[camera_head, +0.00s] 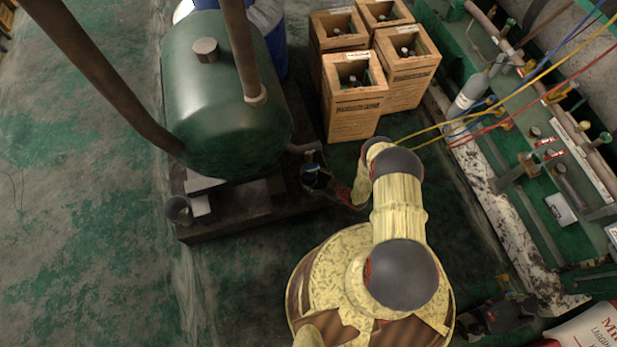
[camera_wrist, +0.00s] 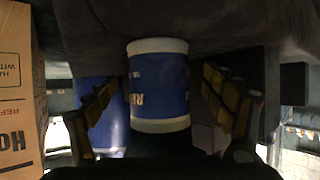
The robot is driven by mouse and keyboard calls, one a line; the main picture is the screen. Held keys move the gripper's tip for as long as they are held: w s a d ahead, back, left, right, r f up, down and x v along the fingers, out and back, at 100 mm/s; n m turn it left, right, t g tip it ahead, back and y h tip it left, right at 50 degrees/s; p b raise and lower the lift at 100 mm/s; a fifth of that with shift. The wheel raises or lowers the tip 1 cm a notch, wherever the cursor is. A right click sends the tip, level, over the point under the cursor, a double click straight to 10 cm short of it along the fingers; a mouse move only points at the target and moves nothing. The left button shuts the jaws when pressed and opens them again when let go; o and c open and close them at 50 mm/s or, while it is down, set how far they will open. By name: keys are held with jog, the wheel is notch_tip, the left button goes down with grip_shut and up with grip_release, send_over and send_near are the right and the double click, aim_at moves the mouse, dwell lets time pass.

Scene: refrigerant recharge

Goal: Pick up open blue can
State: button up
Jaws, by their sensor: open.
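The blue can (camera_wrist: 158,85) has white bands at both ends and light lettering. It is in the middle of the wrist view, between the two fingers of my gripper (camera_wrist: 158,95). The fingers are apart, with a gap showing on both sides of the can. In the head view the can (camera_head: 311,172) is small and dark, on the dark base by the green tank, with my gripper (camera_head: 322,183) at it. I cannot make out its open top there.
Wooden boxes (camera_head: 352,118) holding bottles stand just beyond. Hoses and a grey cylinder (camera_head: 468,95) are on the right. The left floor is clear.

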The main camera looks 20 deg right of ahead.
aim_at(303, 170)
jog(key=shift+b+x, duration=0.5)
jog(key=shift+x, duration=1.1)
jog(key=shift+d+r, duration=0.1)
jog(key=shift+c, duration=1.2)
jog(key=c, duration=1.4)
jog(key=shift+o, duration=0.2)
jog(key=shift+r, duration=0.2)
jog(key=shift+r+p, duration=1.05)
jog(key=shift+r, duration=0.4)
jog(key=shift+s+d+r, duration=0.1)
jog(key=shift+r, duration=0.15)
jog(key=s+d+p, duration=0.3)
jog(key=s+d, duration=0.6)
jog(key=s, duration=0.5)
jog(key=shift+s+d+f, duration=0.15)
jog(key=shift+s+d, duration=0.15)
jog(key=shift+d, duration=0.05)
